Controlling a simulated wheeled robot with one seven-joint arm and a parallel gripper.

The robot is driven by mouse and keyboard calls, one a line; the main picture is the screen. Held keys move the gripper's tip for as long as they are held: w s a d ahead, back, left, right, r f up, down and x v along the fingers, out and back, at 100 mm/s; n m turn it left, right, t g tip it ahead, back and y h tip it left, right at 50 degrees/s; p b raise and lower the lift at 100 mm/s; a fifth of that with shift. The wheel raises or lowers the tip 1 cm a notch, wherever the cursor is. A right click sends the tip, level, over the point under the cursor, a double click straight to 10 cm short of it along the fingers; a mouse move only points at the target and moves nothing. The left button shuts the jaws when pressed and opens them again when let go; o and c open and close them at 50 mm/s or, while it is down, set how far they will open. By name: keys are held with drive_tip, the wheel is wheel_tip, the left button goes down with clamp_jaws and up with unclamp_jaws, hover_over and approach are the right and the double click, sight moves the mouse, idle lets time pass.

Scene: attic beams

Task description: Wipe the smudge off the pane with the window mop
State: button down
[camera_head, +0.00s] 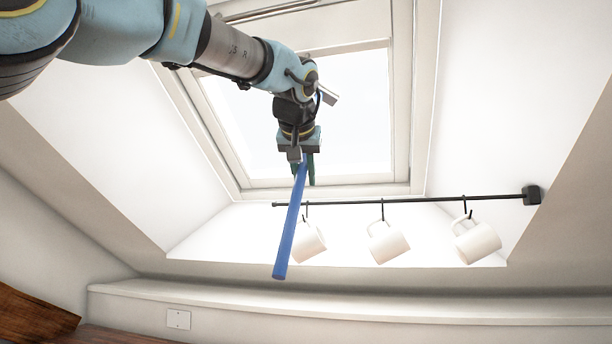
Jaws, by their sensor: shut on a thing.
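My gripper (303,166) hangs in front of the lower part of the skylight and is shut on a blue handle (291,225), which I take to be the window mop's. The handle slants down and slightly left from the fingers. The mop's head is not visible; the arm and gripper may hide it. The pane (357,110) is bright and pale behind my arm. I cannot make out a smudge on its visible part, and my arm covers some of the glass.
A black rail (400,202) crosses below the window, with white mugs (308,243), (388,243), (476,241) hanging from hooks. The handle passes in front of the rail's left part, close to the left mug. A ledge (350,303) runs beneath.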

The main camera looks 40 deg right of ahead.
sight(300, 200)
drive_tip(key=shift+s+a+f+b, duration=0.3)
drive_tip(key=shift+a+f+b, duration=0.15)
drive_tip(key=shift+f+b, duration=0.6)
drive_tip(key=shift+s+a+f+b, duration=0.3)
drive_tip(key=shift+a+f+b, duration=0.2)
drive_tip(key=shift+f+b, duration=0.55)
drive_tip(key=shift+s+a+f+b, duration=0.4)
drive_tip(key=shift+f+b, duration=0.35)
drive_tip(key=shift+b, duration=0.55)
drive_tip(key=shift+a+f, duration=0.15)
drive_tip(key=shift+a, duration=0.1)
drive_tip(key=shift+s, duration=0.15)
